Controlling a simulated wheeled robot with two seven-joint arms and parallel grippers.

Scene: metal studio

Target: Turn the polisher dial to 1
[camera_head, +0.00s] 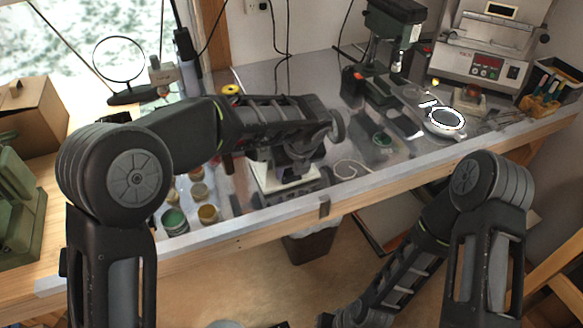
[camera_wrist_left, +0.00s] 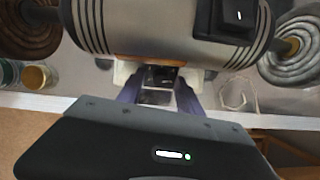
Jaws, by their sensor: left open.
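The polisher (camera_wrist_left: 150,27) shows in the left wrist view as a grey ribbed cylinder with a brown wheel on the left and a grey wheel (camera_wrist_left: 290,50) on the right. A black block (camera_wrist_left: 212,22) on its front carries a dark dial (camera_wrist_left: 238,15) with a short white mark, close to the top edge; no numbers are readable. In the head view my left arm hides most of the polisher. My left gripper (camera_wrist_left: 158,84) is open and empty, below the motor body and left of the dial, apart from it. My right arm is at the lower right, its gripper out of frame.
Jars (camera_head: 175,221) stand left of the polisher and a white cord (camera_head: 350,169) lies to its right. A drill press (camera_head: 392,35), a ring magnifier (camera_head: 119,60) and a tool box (camera_head: 548,88) stand on the bench. The bench's front edge (camera_head: 262,228) runs below my left arm.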

